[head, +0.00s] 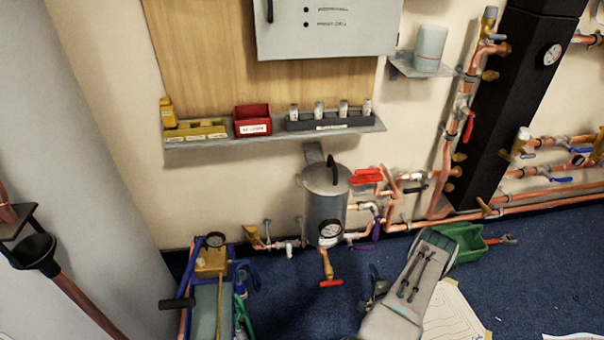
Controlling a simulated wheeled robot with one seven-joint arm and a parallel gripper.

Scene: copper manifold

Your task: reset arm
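A grey, tilted arm-like part (412,285) with dark rods along it rises from the bottom edge, right of centre, in the head view; it looks like a link of my arm. A small dark shape beside its left edge is too unclear to name. I cannot make out my gripper or its fingers in this view. Nothing held can be seen.
A grey wall shelf (270,138) carries a red bin (252,120) and several small bottles. A metal tank (325,205) and copper pipes (540,200) line the wall. A green tray (466,240) and a blue-framed cart (212,270) stand on blue carpet (520,275).

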